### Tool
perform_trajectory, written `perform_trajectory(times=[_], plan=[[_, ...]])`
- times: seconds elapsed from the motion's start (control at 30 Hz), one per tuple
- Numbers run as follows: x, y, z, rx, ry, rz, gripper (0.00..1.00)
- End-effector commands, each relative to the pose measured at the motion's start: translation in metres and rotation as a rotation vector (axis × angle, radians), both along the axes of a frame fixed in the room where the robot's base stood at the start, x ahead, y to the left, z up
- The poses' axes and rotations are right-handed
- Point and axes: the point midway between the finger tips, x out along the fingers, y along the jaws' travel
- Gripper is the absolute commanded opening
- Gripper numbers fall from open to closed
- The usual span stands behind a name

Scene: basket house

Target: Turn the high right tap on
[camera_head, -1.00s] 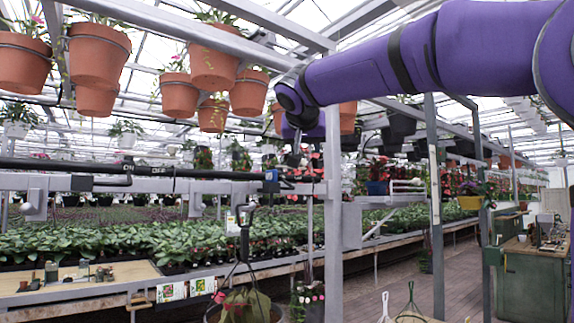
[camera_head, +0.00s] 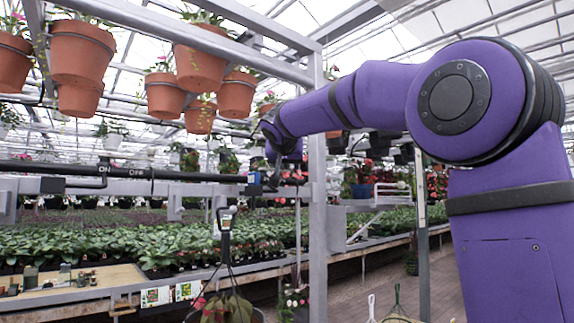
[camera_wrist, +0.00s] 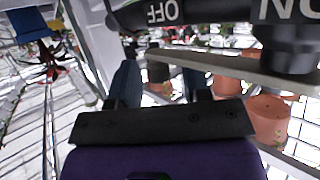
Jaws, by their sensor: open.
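A black pipe (camera_head: 180,174) marked ON and OFF runs across the left of the head view. A small dark fitting with a blue part (camera_head: 254,185), seemingly the right tap, is at its right end near the grey post; its handle position is unclear. My gripper (camera_head: 279,170) hangs beside this fitting, with its fingers hard to make out. The black pipe (camera_wrist: 200,12) with upside-down OFF and ON crosses the top there, beyond the fingertips. I cannot tell any contact.
A grey post (camera_head: 317,230) stands just right of my gripper. Terracotta pots (camera_head: 200,62) hang from an overhead rail at upper left. Plant beds (camera_head: 150,245) fill the area behind. A blue pot (camera_wrist: 28,25) shows in the wrist view.

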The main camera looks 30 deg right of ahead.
Motion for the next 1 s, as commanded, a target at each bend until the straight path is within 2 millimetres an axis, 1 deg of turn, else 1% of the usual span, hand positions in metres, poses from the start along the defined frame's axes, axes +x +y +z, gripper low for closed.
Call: perform_trajectory(times=[0.1,0.33,0.37,0.4,0.47,0.5,0.53,0.83,1.0], plan=[[0.0031,-0.0019,-0.0017,0.000,0.000,0.000,0.44],[0.0032,-0.0020,-0.0016,0.000,0.000,0.000,0.44],[0.0032,-0.0020,-0.0016,0.000,0.000,0.000,0.40],[0.0032,-0.0020,-0.0016,0.000,0.000,0.000,0.30],[0.0031,-0.0021,-0.0015,0.000,0.000,0.000,0.17],[0.0031,-0.0020,-0.0016,0.000,0.000,0.000,0.07],[0.0031,-0.0020,-0.0016,0.000,0.000,0.000,0.01],[0.0024,-0.0016,-0.0023,-0.001,0.002,-0.008,0.00],[-0.0015,-0.0014,-0.0026,-0.001,0.003,-0.060,0.00]])
